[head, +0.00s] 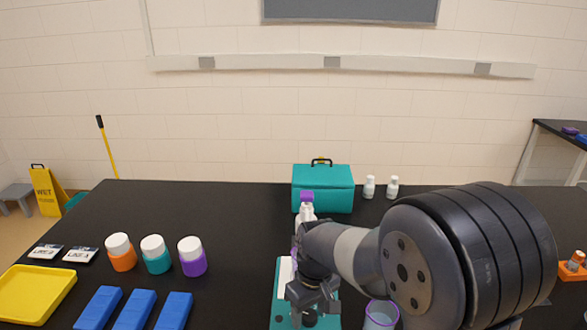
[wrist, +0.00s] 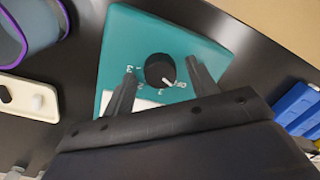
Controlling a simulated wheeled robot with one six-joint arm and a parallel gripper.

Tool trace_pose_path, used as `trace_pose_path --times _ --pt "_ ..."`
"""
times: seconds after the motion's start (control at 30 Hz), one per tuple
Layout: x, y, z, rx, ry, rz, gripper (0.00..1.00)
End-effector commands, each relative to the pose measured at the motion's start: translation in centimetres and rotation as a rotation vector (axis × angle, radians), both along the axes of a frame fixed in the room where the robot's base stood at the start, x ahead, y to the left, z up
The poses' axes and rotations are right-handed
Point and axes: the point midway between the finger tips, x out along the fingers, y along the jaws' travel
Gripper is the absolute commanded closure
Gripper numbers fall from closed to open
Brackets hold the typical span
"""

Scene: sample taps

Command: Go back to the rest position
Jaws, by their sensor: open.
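My gripper (wrist: 160,90) is open in the wrist view, its two fingers on either side of a black knob (wrist: 160,69). The knob has a white pointer mark and sits on a teal panel (wrist: 190,42) with numbers printed around it. Whether the fingers touch the knob I cannot tell. In the head view my gripper (head: 312,308) hangs low over the teal panel (head: 279,310) at the front middle of the black table (head: 235,225). My arm hides part of the panel and the table's right side.
A purple-rimmed cup (head: 381,315) stands right of the panel, close to my arm. A white bottle with a purple cap (head: 306,198) and a teal box (head: 322,188) stand behind. Capped jars (head: 156,255), blue blocks (head: 134,310) and a yellow tray (head: 35,294) are at left.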

Motion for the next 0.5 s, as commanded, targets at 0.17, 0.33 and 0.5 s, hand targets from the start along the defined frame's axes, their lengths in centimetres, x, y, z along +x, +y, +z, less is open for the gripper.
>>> trace_pose_path --times 0.17,0.33,0.5 --pt "-0.03 -0.03 0.03 0.0 -0.001 -0.145 0.45" --pt "-0.06 -0.04 0.03 0.0 -0.001 -0.285 0.45" --pt "-0.09 -0.06 0.03 0.001 0.0 -0.421 0.45"
